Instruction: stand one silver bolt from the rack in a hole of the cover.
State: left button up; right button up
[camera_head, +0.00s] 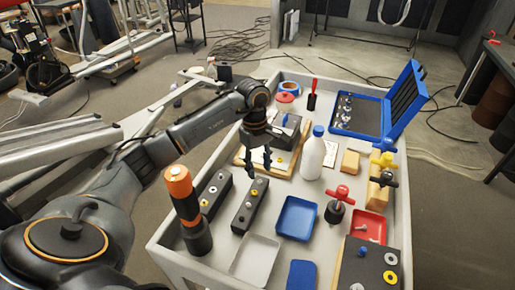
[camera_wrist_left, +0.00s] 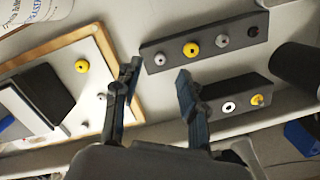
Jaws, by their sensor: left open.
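The dark rack (camera_head: 243,213) stands on the grey table top. In the left wrist view the rack (camera_wrist_left: 172,57) holds a silver bolt (camera_wrist_left: 158,59), a yellow bolt (camera_wrist_left: 191,49), another silver bolt (camera_wrist_left: 222,41) and an empty-looking dark hole at its far end. My left gripper (camera_head: 259,160) is open and empty, above the table at the rack's far end; in its wrist view the open fingertips (camera_wrist_left: 159,70) lie near the first silver bolt. A pale plate in a wooden frame (camera_wrist_left: 59,43), possibly the cover, carries a yellow bolt (camera_wrist_left: 82,66) and a dark box. My right gripper is out of view.
A second dark block (camera_head: 217,190) with washers lies left of the rack, beside a black-and-orange tool (camera_head: 182,195). A white bottle (camera_head: 312,155), blue tray (camera_head: 297,218) and grey tray (camera_head: 254,260) stand close by. A blue case (camera_head: 407,95) lies open at back right.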

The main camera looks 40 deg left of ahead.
aim_at(260, 181)
pick_arm(q)
jog(key=shift+s+d+f, duration=0.1)
jog(key=shift+d+f, duration=0.1)
jog(key=shift+f, duration=1.55)
grip_shut()
